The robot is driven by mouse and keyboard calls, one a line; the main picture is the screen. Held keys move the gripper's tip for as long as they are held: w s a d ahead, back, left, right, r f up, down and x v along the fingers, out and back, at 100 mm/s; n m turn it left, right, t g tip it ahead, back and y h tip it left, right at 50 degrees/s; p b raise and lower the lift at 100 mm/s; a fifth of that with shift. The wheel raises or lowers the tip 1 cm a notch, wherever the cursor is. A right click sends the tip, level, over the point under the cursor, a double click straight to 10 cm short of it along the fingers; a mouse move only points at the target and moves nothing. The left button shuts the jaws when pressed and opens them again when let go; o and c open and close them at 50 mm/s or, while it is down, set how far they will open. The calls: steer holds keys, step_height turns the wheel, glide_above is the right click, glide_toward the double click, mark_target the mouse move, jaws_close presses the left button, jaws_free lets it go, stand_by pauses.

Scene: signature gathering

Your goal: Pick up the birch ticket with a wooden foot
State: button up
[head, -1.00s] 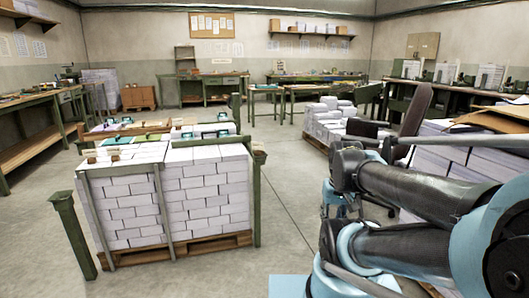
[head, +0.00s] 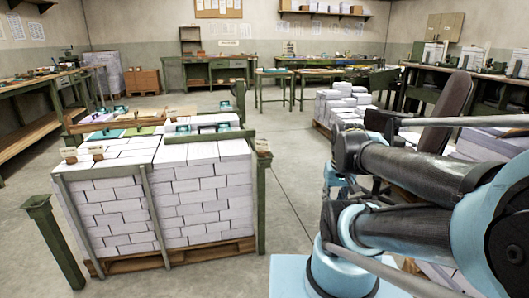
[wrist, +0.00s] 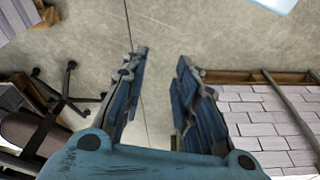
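Small tan pieces that look like tickets on feet stand on the paper stack in the head view: one at its left front corner (head: 68,154), one just right of it (head: 97,152), and one at the right edge by the green post (head: 262,147). They are too small to tell which is the birch ticket. My gripper (wrist: 162,57) is open and empty in the wrist view, with bare floor between its fingers. It is apart from the tickets, which do not show in the wrist view.
The strapped paper stack (head: 205,190) stands on a pallet, with green posts (head: 52,240) at its corners. More paper (head: 340,108) and an office chair (head: 448,108) stand to the right. Open floor (head: 290,215) lies between the stack and my arm.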

steer(key=shift+w+a, duration=0.1)
step_height(320, 180, up, 19)
steer(key=n+y, duration=0.4)
steer(key=n, duration=0.8)
glide_above(263, 142)
steer(key=s+d, duration=0.4)
steer(key=d, duration=0.1)
steer(key=shift+t, duration=0.3)
steer(key=shift+w+d+x, duration=0.1)
steer(key=shift+d+x, duration=0.05)
steer(key=shift+x, duration=4.1)
steer(key=shift+w+d+x, duration=0.1)
steer(key=shift+d+x, duration=0.1)
steer(key=shift+x, duration=4.1)
